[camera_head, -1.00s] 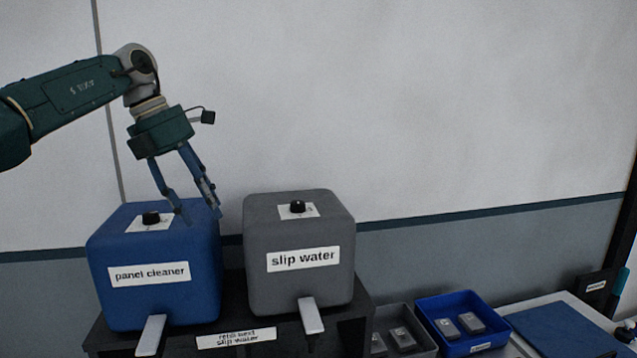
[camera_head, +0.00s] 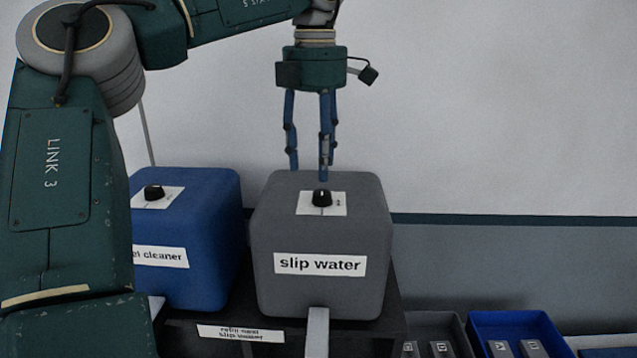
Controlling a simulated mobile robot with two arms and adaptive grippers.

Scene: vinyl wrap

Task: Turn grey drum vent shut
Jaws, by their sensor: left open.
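The grey drum (camera_head: 290,230), labelled "slip water", stands upright on a dark stand. Its vent, a black knob (camera_head: 321,198) on a white plate, is on the drum's top face. My left gripper (camera_head: 309,172) points down with its blue fingers open and empty. Its fingertips show just above the knob in the picture, apart from it and seemingly over or behind the drum's top; the exact depth is hard to tell. My right gripper is not in view.
A blue drum (camera_head: 205,215) with its own black knob (camera_head: 153,192) stands left of the grey one, partly hidden by my left arm. A grey tray (camera_head: 462,340) and a blue tray (camera_head: 540,321) with small blocks sit at lower right. A stand label (camera_head: 240,333) mentions slip water.

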